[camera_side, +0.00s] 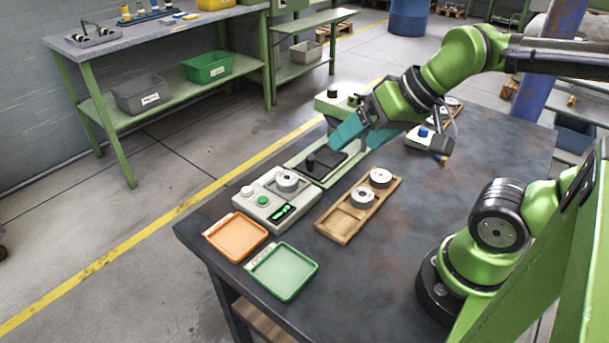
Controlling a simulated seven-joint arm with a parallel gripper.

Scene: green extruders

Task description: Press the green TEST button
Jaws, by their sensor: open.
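The green button (263,201) is on top of a pale grey tester box (265,215) near the table's left edge. A white knob (247,190) is beside it. A silver round part (288,179) sits on the box behind the button, and a small display (282,212) with green marks is on its front right. The lettering on the box is too small to read. My gripper (352,148), with teal fingers, is open and looks empty. It is behind and to the right of the tester box, over the green machine, apart from the button.
A wooden tray (341,224) with two silver round parts stands right of the tester. An orange tray (236,256) and a green tray (304,285) lie in front. The green machine (329,103) has an upright black knob (311,161). The table's right middle is clear.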

